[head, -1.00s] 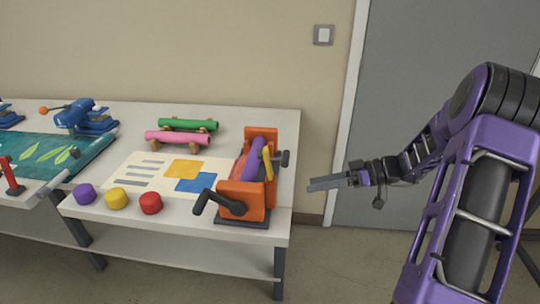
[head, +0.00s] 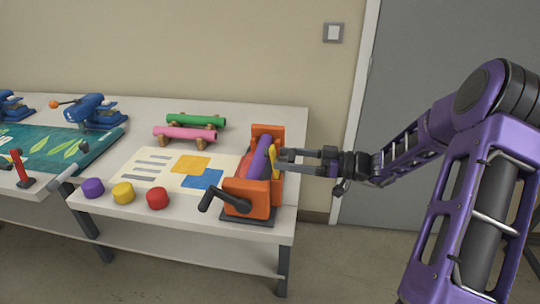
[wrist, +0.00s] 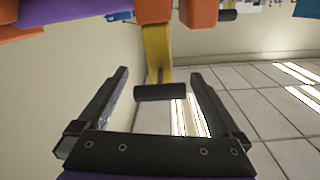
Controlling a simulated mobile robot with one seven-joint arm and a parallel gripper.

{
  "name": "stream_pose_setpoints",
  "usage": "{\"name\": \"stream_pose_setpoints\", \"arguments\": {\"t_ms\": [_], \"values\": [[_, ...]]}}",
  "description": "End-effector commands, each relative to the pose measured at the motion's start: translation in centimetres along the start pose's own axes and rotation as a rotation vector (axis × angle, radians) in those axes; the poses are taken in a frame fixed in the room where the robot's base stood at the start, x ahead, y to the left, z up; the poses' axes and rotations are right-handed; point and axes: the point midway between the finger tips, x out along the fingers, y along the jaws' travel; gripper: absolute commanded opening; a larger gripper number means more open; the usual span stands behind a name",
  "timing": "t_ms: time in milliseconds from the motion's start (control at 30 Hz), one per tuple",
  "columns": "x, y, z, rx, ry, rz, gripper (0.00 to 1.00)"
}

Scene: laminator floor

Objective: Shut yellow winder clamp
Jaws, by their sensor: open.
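The orange winder (head: 247,196) stands at the right end of the table, with a purple roll (head: 260,153) in it. Its yellow clamp (head: 274,160) is on the right side, facing my gripper. In the wrist view, the yellow clamp arm (wrist: 157,48) reaches toward me and ends in a black crossbar handle (wrist: 160,92). My gripper (head: 284,161) is open beside the clamp. In the wrist view, its fingers (wrist: 157,75) stand on either side of the handle, with gaps visible. In the head view, the fingers partly hide the handle.
A black crank (head: 215,199) sticks out from the winder's front. Purple, yellow and red knobs (head: 157,198) line the table's front edge. Pink (head: 184,134) and green rolls lie behind a printed sheet (head: 145,170). Right of the table is open floor before a grey door (head: 440,60).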

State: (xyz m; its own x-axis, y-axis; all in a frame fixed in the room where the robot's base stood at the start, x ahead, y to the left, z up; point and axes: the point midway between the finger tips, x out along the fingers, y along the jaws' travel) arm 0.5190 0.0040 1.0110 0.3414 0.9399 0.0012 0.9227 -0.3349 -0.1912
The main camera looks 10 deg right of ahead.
Motion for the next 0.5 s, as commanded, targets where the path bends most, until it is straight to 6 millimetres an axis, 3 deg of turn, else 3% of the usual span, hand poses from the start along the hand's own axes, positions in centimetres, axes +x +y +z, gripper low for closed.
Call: {"name": "stream_pose_setpoints", "arguments": {"t_ms": [200, 500], "values": [[3.5, 0.0, 0.0, 0.002, -0.001, -0.001, 1.0], [4.8, 0.0, 0.1, 0.001, -0.001, 0.001, 1.0]]}}
